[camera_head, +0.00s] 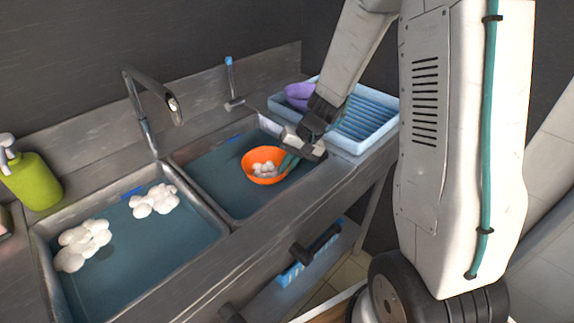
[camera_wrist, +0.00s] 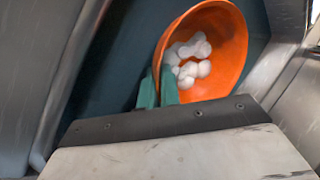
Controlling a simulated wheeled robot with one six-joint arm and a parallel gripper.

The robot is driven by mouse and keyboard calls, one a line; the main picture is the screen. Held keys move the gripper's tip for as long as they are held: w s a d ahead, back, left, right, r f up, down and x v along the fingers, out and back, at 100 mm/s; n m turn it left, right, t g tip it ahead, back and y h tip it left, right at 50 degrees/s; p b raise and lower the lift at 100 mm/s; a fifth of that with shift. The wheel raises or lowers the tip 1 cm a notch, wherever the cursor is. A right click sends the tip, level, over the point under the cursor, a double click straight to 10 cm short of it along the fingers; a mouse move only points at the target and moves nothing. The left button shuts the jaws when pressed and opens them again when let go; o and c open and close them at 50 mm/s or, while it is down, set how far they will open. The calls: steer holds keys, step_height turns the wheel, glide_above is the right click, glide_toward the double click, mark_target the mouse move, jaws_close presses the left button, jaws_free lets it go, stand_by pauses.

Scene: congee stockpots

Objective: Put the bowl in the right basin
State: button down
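The orange bowl (camera_head: 261,178) is inside the right basin (camera_head: 185,157), near its front right side, with white foam clumps in it. My gripper (camera_head: 287,161) reaches down over the basin's right end, with its teal fingers at the bowl's right rim. In the wrist view, the bowl (camera_wrist: 229,45) looks tilted. One finger lies over its inside and the other lies outside, with the rim pinched between them. The fingers (camera_wrist: 158,88) are close together. Whether the bowl's underside touches the water or the basin floor is hidden.
The left basin (camera_head: 120,292) holds water and white foam (camera_head: 84,244). A faucet (camera_head: 140,112) stands behind the basins. A blue rack (camera_head: 372,122) with a purple bowl (camera_head: 298,93) is at the right. A green soap bottle (camera_head: 33,182) stands at the far left.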

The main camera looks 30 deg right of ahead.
steer(key=shift+f, duration=0.45)
steer(key=shift+f, duration=0.15)
steer(key=c, duration=1.6)
jaws_free()
